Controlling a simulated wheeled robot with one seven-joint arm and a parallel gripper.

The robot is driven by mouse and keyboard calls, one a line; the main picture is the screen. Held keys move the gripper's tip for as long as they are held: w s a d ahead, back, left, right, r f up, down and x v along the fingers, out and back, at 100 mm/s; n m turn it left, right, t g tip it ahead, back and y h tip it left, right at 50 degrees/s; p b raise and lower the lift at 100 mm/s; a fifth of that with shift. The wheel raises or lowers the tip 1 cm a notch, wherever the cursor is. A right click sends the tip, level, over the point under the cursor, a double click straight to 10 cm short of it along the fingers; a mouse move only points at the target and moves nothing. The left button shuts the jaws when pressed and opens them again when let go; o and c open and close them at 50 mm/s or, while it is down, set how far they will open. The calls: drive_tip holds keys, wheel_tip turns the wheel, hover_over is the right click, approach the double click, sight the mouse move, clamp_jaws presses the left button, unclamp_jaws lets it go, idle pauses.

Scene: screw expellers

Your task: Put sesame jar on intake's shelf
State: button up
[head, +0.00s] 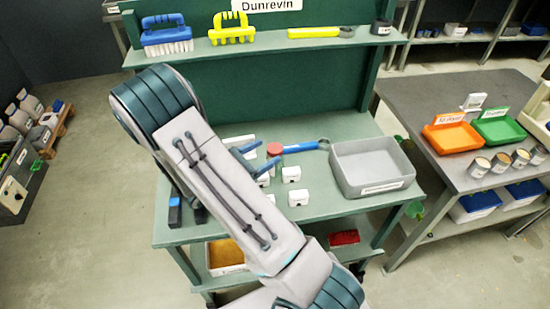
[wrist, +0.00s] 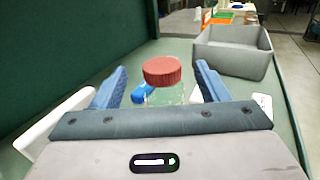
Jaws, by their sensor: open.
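A clear jar with a red lid (wrist: 162,71) stands on the green workbench. Its lid also shows in the head view (head: 274,149), beside my gripper. No label on it can be read, so I cannot tell if it is the sesame jar. My gripper (wrist: 158,84) is open, its blue fingers on either side of the jar in the wrist view, with no visible grip. In the head view my gripper (head: 259,156) is partly hidden behind my arm. No sign reading "intake" can be made out. A raised green shelf (head: 272,43) runs above the bench under a "Dunrevin" sign (head: 266,5).
A grey bin (head: 372,168) stands on the bench's right side. Small white blocks (head: 298,197) and a blue-handled tool (head: 300,147) lie near the jar. Brushes (head: 166,35) and a dark cup (head: 381,27) occupy the shelf. A table with orange (head: 452,137) and green trays stands right.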

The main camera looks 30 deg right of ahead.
sight(280, 145)
drive_tip(key=shift+w+d+f+p, duration=0.15)
drive_tip(key=shift+d+p, duration=0.1)
drive_tip(key=shift+d, duration=0.8)
drive_tip(key=shift+w+d+f+p, duration=0.1)
drive_tip(key=shift+w+d+p, duration=0.15)
drive_tip(key=shift+d, duration=0.8)
drive_tip(key=shift+w+d+f+p, duration=0.1)
drive_tip(key=shift+d+p, duration=0.2)
drive_tip(key=shift+d, duration=0.75)
drive_tip(key=shift+c, duration=0.3)
drive_tip(key=c, duration=1.3)
drive_tip(key=shift+o, duration=0.2)
drive_tip(key=shift+r, duration=0.2)
